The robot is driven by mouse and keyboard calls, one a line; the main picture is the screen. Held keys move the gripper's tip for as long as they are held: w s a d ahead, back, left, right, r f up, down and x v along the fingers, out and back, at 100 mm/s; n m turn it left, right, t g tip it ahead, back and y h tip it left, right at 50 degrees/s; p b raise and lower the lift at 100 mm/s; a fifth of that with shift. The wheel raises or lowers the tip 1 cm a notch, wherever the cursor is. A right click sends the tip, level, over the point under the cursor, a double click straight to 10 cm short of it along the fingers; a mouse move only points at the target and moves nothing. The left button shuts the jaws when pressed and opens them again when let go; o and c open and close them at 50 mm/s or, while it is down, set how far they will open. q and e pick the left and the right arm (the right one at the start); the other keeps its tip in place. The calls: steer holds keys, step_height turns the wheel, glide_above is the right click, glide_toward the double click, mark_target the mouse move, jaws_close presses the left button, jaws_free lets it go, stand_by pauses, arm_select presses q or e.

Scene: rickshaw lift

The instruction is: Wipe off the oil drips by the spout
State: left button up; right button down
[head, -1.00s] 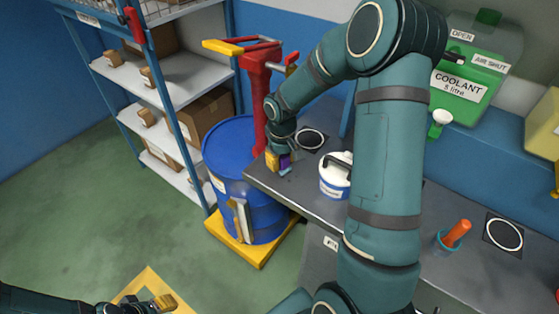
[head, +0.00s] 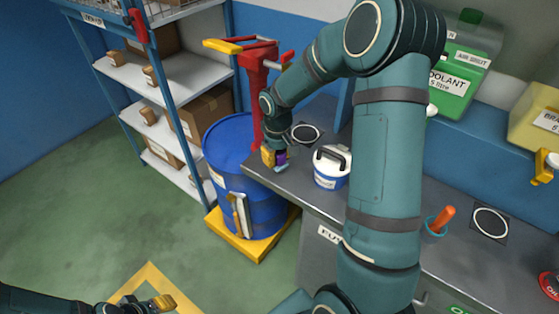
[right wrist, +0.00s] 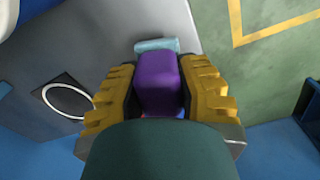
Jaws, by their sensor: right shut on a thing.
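My right gripper (head: 274,157) is at the left end of the grey bench (head: 315,202), beside the drum. It is shut on a purple block (right wrist: 157,80), which sits between its yellow fingers in the right wrist view. A light blue piece (right wrist: 157,45) shows at the block's far end, low over the bench top; I cannot tell if it touches. A red pump (head: 257,90) with a yellow handle stands on the blue drum (head: 229,150). Its spout is not clear, and I cannot make out oil drips. My left gripper (head: 163,303) is low at the left, its opening unclear.
A white tub (head: 331,168) stands on the bench close right of my right gripper. An orange-handled tool in a cup (head: 439,222) is further right. A green coolant can (head: 462,70) and a yellow can (head: 537,122) are at the back. Shelves (head: 160,75) stand left.

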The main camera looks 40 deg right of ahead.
steer(key=shift+d+r+p, duration=0.15)
steer(key=shift+r+p, duration=0.35)
steer(key=shift+r, duration=0.35)
steer(key=shift+r+p, duration=0.55)
steer(key=shift+r, duration=0.25)
steer(key=shift+r+p, duration=0.75)
steer(key=shift+r, duration=0.35)
